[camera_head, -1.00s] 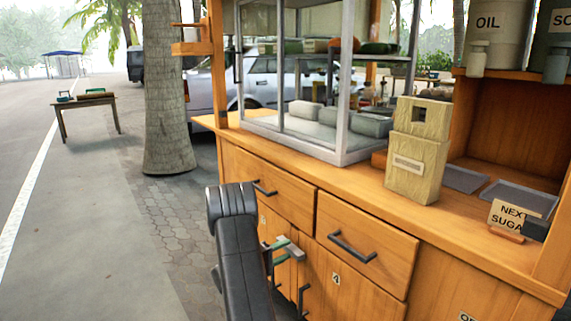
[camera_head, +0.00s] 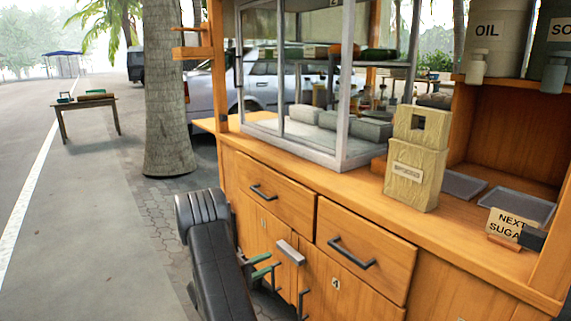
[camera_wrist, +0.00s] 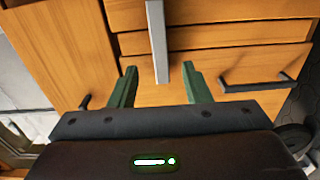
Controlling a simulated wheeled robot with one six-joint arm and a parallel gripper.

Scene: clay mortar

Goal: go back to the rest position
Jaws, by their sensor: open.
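My gripper (camera_head: 268,264) is low in front of the wooden cart's cabinet doors in the head view, at the end of my black arm. In the wrist view its two green fingers (camera_wrist: 160,72) are spread apart and nothing is clamped between them. A pale grey bar (camera_wrist: 157,35) shows in the gap between the fingertips, with a space on both sides. The bar also shows in the head view (camera_head: 290,251), just beyond the fingers against the cabinet front. I cannot tell how it is attached.
The cart's counter (camera_head: 350,178) holds a glass case (camera_head: 345,110), a wooden dispenser (camera_head: 416,160) and a sign (camera_head: 509,224). Dark drawer handles (camera_head: 351,252) stick out of the front. A tree trunk (camera_head: 167,90) stands left. Open pavement (camera_head: 90,220) lies to the left.

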